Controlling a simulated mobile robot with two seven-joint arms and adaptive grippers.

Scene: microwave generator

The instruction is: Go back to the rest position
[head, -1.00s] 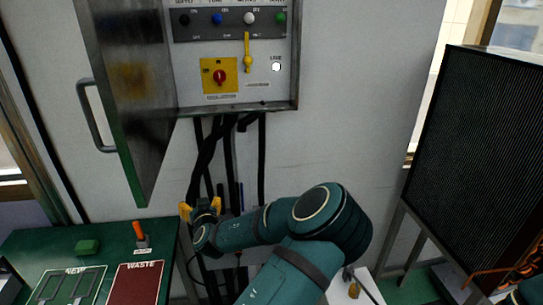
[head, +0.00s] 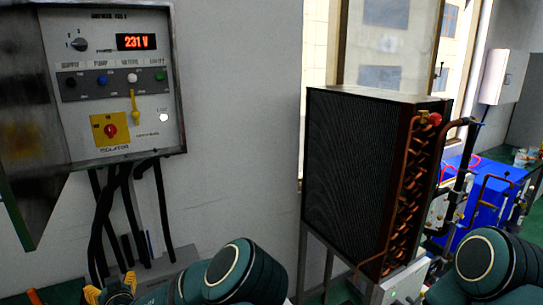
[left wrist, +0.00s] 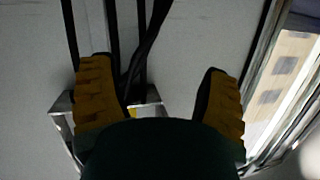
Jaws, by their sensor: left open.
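My left gripper (head: 111,292) is at the bottom left of the head view, its yellow fingertips in front of the wall below the control panel. In the left wrist view its two yellow fingers (left wrist: 157,92) stand wide apart with nothing between them. Black cables and a metal bracket show behind them. My left arm (head: 235,275) is bent along the bottom edge. My right arm (head: 490,262) shows only its upper part at the lower right; its gripper is out of view.
The control panel (head: 60,125) with a lit 231 V display (head: 136,42) has its metal door open at left. Black cables (head: 105,215) hang below it. A large finned radiator unit (head: 350,165) stands right of centre, with copper pipes and a blue machine (head: 468,205) beyond.

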